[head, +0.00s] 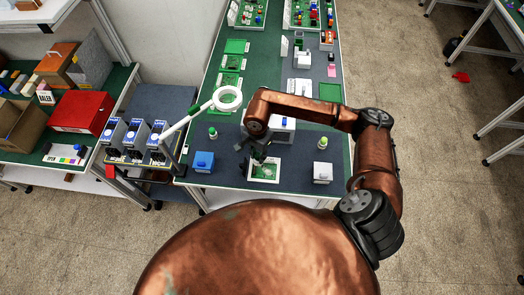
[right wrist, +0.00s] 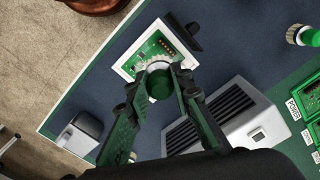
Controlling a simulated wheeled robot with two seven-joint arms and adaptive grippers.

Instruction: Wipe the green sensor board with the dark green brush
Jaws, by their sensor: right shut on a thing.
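The green sensor board (head: 265,172) lies in a white frame near the front edge of the dark mat. It also shows in the right wrist view (right wrist: 146,50). My right gripper (head: 262,158) is over the board's far part in the head view. In the right wrist view its two fingers (right wrist: 160,84) are shut on the dark green brush (right wrist: 159,85), a round green body with pale bristles around its end. The bristle end overlaps the board's edge in that view; I cannot tell whether it touches. The head view hardly shows the brush. My left gripper is not in view.
A white vented unit (right wrist: 236,108) stands close behind the gripper. A blue box (head: 203,162) is left of the board and a white box (head: 322,173) right. Small bottles (head: 213,132) (head: 322,143) stand on both sides. A ring magnifier (head: 227,99) reaches in from the left.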

